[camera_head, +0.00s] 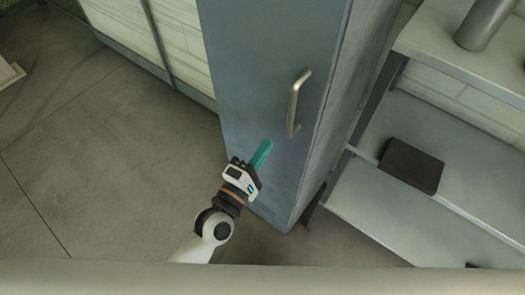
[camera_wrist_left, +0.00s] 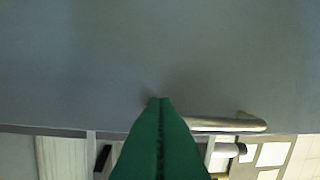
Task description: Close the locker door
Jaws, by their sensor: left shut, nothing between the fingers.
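The blue-grey locker door (camera_head: 262,75) stands upright in the middle of the head view and looks about flush with the locker body (camera_head: 345,95); I cannot tell whether a thin gap is left. Its metal bar handle (camera_head: 296,104) is on the right part of the door. My left gripper (camera_head: 265,149) has its green fingers shut and empty, at the lower door face, below and left of the handle. In the left wrist view, the fingertips (camera_wrist_left: 160,103) are at or very near the grey door surface (camera_wrist_left: 150,50), with the handle (camera_wrist_left: 225,125) to their right. Contact is not certain.
A shelf unit (camera_head: 390,215) stands right of the locker, with a dark box (camera_head: 411,165) and a metal cylinder (camera_head: 487,22) on it. A pale panelled wall (camera_head: 125,25) is behind left. The floor (camera_head: 100,170) on the left is clear.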

